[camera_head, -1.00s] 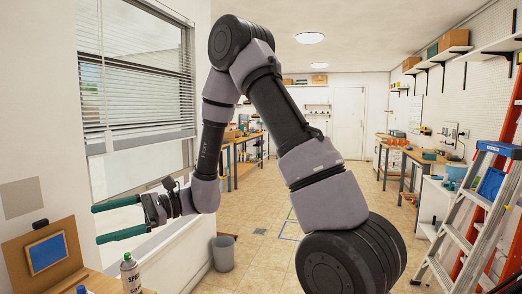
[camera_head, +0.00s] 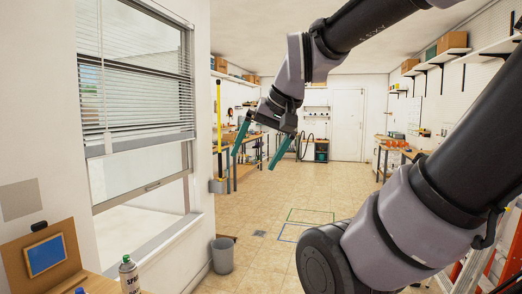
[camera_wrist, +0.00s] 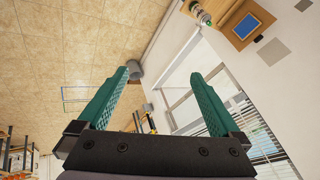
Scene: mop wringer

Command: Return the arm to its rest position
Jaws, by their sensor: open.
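My gripper (camera_head: 262,152) hangs in the air near the middle of the head view, its two green fingers spread and pointing down. Nothing is between the fingers. In the wrist view the open fingers (camera_wrist: 168,95) reach up from the black mount, with floor and wall seen beyond them. My arm arches from the lower right, over the top edge of the head view, to the gripper.
A window with blinds (camera_head: 140,90) is on the left wall. A grey bin (camera_head: 222,254) stands on the floor below it. A spray can (camera_head: 129,275) and a board with a blue panel (camera_head: 46,254) are at lower left. The middle floor is clear.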

